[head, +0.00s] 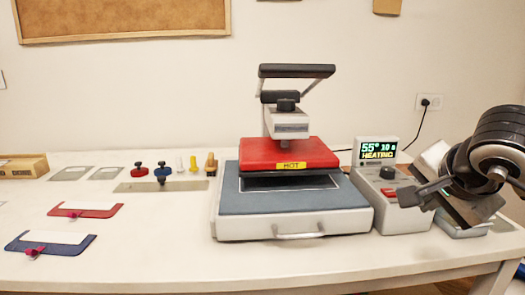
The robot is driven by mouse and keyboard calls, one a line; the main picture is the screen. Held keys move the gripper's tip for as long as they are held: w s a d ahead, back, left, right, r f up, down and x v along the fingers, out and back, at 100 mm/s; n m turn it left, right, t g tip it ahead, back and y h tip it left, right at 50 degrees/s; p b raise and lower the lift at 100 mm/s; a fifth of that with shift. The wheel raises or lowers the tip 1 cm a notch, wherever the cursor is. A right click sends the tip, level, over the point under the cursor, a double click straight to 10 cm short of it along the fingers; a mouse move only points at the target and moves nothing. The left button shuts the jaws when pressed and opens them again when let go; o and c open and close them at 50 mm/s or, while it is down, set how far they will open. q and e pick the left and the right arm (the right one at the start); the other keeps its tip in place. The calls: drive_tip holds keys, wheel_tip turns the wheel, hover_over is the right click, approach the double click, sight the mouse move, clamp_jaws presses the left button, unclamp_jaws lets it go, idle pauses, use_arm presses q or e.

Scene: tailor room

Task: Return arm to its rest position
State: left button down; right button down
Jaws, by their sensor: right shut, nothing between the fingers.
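My right gripper (412,195) is shut and empty. It reaches in from the right edge, with its dark wrist behind it. It shows in front of the right part of the control box (375,153), whose lit display reads 55°, 10 s and HEATING. I cannot tell whether it touches the box. My left gripper is not in view.
A heat press with a red upper plate (262,152) marked HOT stands mid-table on a grey base (290,208). Red (85,209) and blue (50,241) framed pieces lie at left. Small knobbed tools (162,172) stand behind. The table's front left (130,260) is clear.

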drive_tip(key=s+a+f+g+y, duration=0.2)
drive_tip(key=a+f+y, duration=0.15)
drive_tip(key=a, duration=0.35)
drive_tip(key=s+a+f+m+g+y, duration=0.1)
drive_tip(key=s+a+f+g+y, duration=0.1)
drive_tip(key=s+a+f+y, duration=0.3)
drive_tip(key=a+f+g+y, duration=0.1)
drive_tip(key=a+g+y, duration=0.15)
drive_tip(key=a, duration=0.55)
drive_tip(key=s+a+r+m+y+p, duration=0.1)
drive_tip(key=s+a+r+m+y, duration=0.4)
drive_tip(key=m+y, duration=0.7)
drive_tip(key=w+d+f+m+t+h+p, duration=0.1)
drive_tip(key=w+d+f+m+t+h, duration=0.35)
drive_tip(key=m+t, duration=0.65)
drive_tip(key=w+d+f+m+t+h, duration=0.3)
drive_tip(key=m+t+h, duration=0.25)
drive_tip(key=m, duration=1.25)
drive_tip(key=s+d+f+m+g+h, duration=0.1)
drive_tip(key=s+f+m+g+h, duration=0.1)
drive_tip(key=f+m, duration=0.3)
drive_tip(key=s+d+f+m+g+h, duration=0.2)
drive_tip(key=s+f+m, duration=0.3)
drive_tip(key=f, duration=0.3)
drive_tip(key=s+d+f+m+g+h, duration=0.1)
drive_tip(key=s+f+m+g+h, duration=0.2)
drive_tip(key=f, duration=0.4)
drive_tip(key=shift+s+d+f+m+g+h+p, duration=0.2)
drive_tip(key=shift+s+f+m+g+h+p, duration=0.15)
drive_tip(key=shift+s+m, duration=0.65)
